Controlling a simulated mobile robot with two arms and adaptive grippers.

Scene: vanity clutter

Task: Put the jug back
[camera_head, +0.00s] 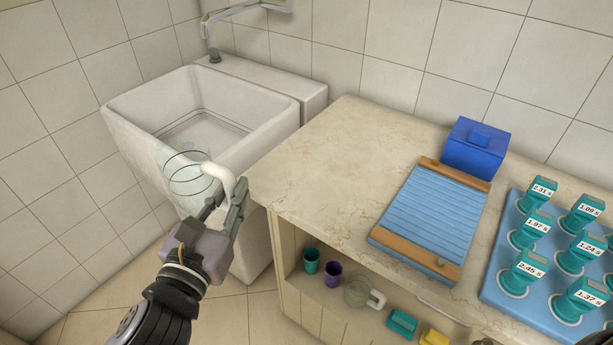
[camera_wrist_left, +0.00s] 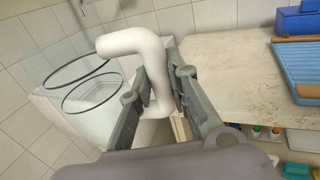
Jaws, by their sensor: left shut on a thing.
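A clear glass jug (camera_head: 184,174) with dark rings and a thick white handle hangs in front of the sink, left of the counter. My left gripper (camera_head: 228,206) is shut on the jug's white handle. In the left wrist view the white handle (camera_wrist_left: 137,42) sits between the fingers, and the see-through body of the jug (camera_wrist_left: 84,98) is to the left of them. The jug is held in the air, and its see-through outline is hard to make out against the sink. My right gripper is not in view.
A second clear jug with a white handle (camera_head: 358,292) stands on the shelf under the counter (camera_head: 310,160), by a green cup (camera_head: 311,260) and a purple cup (camera_head: 333,273). A blue slatted board (camera_head: 430,215), a blue box (camera_head: 477,148) and teal labelled items (camera_head: 530,268) occupy the counter; its left part is clear.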

